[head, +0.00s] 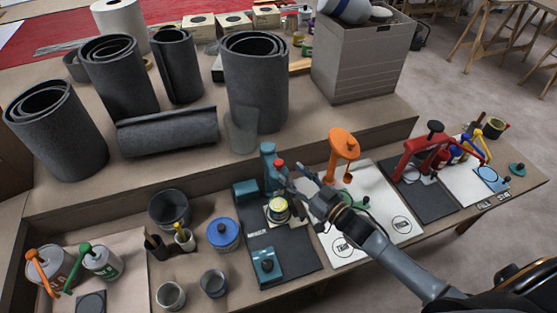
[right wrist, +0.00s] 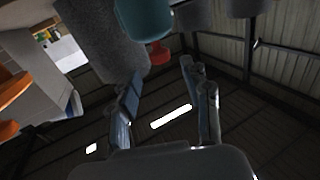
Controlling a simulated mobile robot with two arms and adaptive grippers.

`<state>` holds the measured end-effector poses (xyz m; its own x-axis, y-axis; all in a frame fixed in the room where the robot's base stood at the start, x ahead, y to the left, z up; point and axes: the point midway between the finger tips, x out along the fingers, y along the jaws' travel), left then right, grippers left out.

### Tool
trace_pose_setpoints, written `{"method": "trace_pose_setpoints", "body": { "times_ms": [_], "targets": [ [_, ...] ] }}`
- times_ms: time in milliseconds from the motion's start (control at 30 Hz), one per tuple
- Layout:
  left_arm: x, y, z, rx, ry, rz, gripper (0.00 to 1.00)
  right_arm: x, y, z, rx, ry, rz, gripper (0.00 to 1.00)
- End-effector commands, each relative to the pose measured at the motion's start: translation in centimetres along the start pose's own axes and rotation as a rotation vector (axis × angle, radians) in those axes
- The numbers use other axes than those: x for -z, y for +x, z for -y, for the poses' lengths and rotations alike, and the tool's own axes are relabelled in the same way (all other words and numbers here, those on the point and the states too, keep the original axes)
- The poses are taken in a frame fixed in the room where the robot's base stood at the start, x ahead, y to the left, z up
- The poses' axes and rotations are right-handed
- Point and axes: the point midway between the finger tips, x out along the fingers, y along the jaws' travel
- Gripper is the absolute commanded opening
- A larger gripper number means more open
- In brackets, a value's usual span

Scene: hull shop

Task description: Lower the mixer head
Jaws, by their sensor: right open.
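The teal machine (head: 268,157), which looks like the mixer, has a raised part with a red knob (head: 280,162) on it. It stands at the back of a dark mat, with a small tin (head: 278,207) in front of it. My right gripper (head: 291,181) is open and empty, close to the right of the teal machine and just below the red knob. In the right wrist view, the teal part (right wrist: 144,18) and the red knob (right wrist: 160,52) show above my open fingers (right wrist: 163,78). Contact cannot be told. My left gripper is not in view.
An orange machine (head: 343,145) stands on a white mat right of my gripper. A red machine (head: 425,150) is farther right.

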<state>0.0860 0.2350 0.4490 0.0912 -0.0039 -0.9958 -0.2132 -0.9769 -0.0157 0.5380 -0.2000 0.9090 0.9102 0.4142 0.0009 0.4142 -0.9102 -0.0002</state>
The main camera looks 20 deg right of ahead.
Motion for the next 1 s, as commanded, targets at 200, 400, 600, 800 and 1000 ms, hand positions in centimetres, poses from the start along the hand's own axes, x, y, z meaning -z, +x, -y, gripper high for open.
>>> {"method": "trace_pose_setpoints", "body": {
  "times_ms": [200, 400, 600, 800, 1000],
  "targets": [
    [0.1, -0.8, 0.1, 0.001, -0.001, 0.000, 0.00, 0.2, 4.4, 0.0, 0.000, 0.000, -0.001, 0.48],
    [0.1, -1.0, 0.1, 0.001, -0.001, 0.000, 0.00, 0.1, 6.4, 0.0, 0.000, -0.001, 0.000, 0.48],
    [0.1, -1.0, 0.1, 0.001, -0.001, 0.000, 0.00, -0.1, 6.9, 0.1, 0.000, 0.000, 0.002, 0.48],
    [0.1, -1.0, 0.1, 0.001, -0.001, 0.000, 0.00, -0.1, 6.8, 0.0, 0.000, 0.000, 0.001, 0.40],
    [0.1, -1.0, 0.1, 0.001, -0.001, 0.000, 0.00, -0.1, 6.8, 0.0, 0.000, 0.000, 0.002, 0.00]
  ]
}}
